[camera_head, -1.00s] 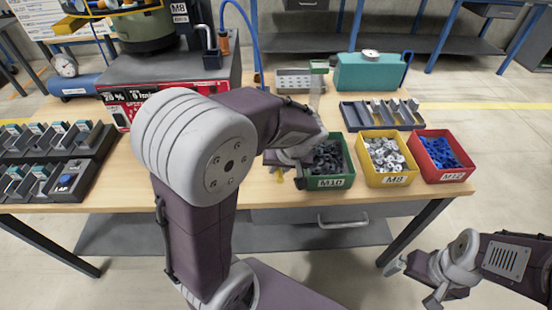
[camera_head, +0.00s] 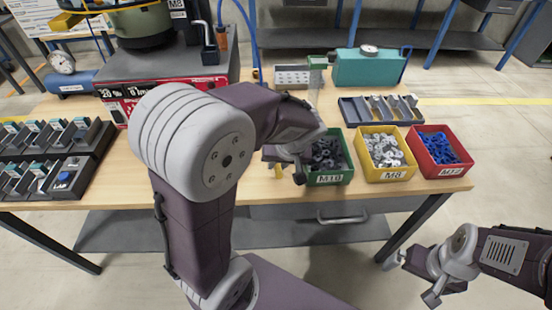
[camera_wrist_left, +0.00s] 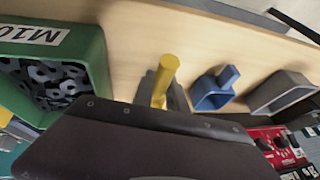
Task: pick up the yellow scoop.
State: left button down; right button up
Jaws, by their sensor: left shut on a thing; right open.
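The yellow scoop (camera_wrist_left: 164,78) shows in the left wrist view as a yellow handle between my left gripper's fingers (camera_wrist_left: 172,100). The rest of the scoop is hidden behind the dark gripper body. In the head view my left gripper (camera_head: 284,167) is low over the table's front part, just left of the green M10 bin (camera_head: 330,178). It is shut on the scoop, and only small yellow patches show there. I cannot tell whether the scoop touches the table. My right gripper (camera_head: 414,279) is open and empty, in front of the table at the lower right.
A blue scoop (camera_wrist_left: 212,92) and a grey scoop (camera_wrist_left: 281,92) lie beside the yellow one. A yellow M8 bin (camera_head: 388,176) and a red M12 bin (camera_head: 446,171) stand right of the green bin. A grey slotted rack (camera_head: 352,113) is behind them.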

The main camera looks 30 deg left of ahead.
pick_arm(q)
notch_tip(320, 180, up, 5)
jog(key=shift+w+d+f+p, duration=0.1)
jog(key=shift+d+p, duration=0.05)
jog(key=shift+p, duration=0.85)
jog(key=w+d+r+p, duration=0.2)
jog(key=d+r, duration=0.4)
jog(key=d, duration=0.5)
jog(key=shift+w+p, duration=0.35)
jog(key=shift+r, duration=0.1)
